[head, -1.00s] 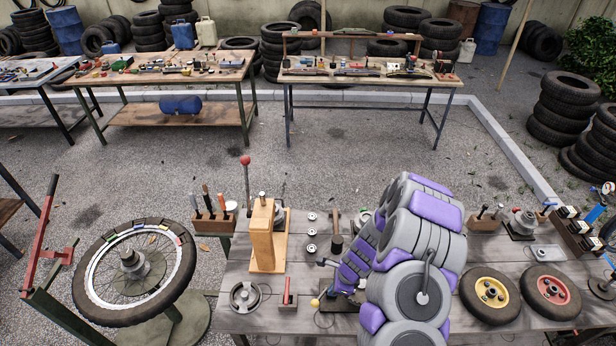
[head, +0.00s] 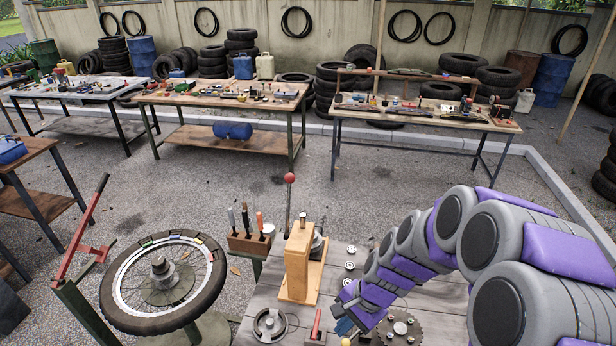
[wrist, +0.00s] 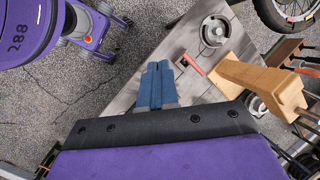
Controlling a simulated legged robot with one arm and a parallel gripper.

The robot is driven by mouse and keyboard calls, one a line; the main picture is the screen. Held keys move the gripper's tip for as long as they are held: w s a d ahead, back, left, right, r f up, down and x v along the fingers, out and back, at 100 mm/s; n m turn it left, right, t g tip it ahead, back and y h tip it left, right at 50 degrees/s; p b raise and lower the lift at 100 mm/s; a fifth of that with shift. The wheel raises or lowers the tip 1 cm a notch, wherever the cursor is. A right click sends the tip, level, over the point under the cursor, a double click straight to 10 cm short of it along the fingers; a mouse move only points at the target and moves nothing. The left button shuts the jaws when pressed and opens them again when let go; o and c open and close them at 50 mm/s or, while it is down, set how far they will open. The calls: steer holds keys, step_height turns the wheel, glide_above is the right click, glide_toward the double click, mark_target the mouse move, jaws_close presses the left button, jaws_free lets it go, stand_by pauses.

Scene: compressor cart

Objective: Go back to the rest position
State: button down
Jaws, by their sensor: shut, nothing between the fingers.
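My gripper (wrist: 157,84) shows in the wrist view as two blue fingers side by side, closed together with nothing between them. It hangs above the grey plank workbench (wrist: 150,45). In the head view my purple and grey arm reaches in from the right, and the gripper (head: 343,318) is low in the middle, partly hidden by the arm. It is near the wooden block stand (head: 297,262), to its right in the picture. The workbench (head: 262,300) lies below it.
A spoked wheel (head: 125,290) on a stand is at the left, beside a red lever (head: 88,228). A tool holder (head: 249,243) and a red-knobbed lever (head: 290,180) stand near the block. A round metal part (head: 270,324) and a toothed disc (head: 400,328) lie on the bench.

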steer(key=s+d+r+n+h+b, duration=0.1)
steer(key=s+d+n+b, duration=0.1)
steer(key=s, duration=0.5)
steer(key=s+d+r+n+g+h+b, duration=0.1)
steer(key=s+n+b, duration=0.3)
steer(key=s, duration=0.4)
steer(key=s+d+r+n+h+b, duration=0.1)
steer(key=s+d+n+h+b, duration=0.1)
steer(key=s, duration=0.6)
steer(key=shift+d+r+n+b, duration=0.2)
steer(key=shift+d+n+b, duration=0.2)
steer(key=shift+n+b, duration=0.4)
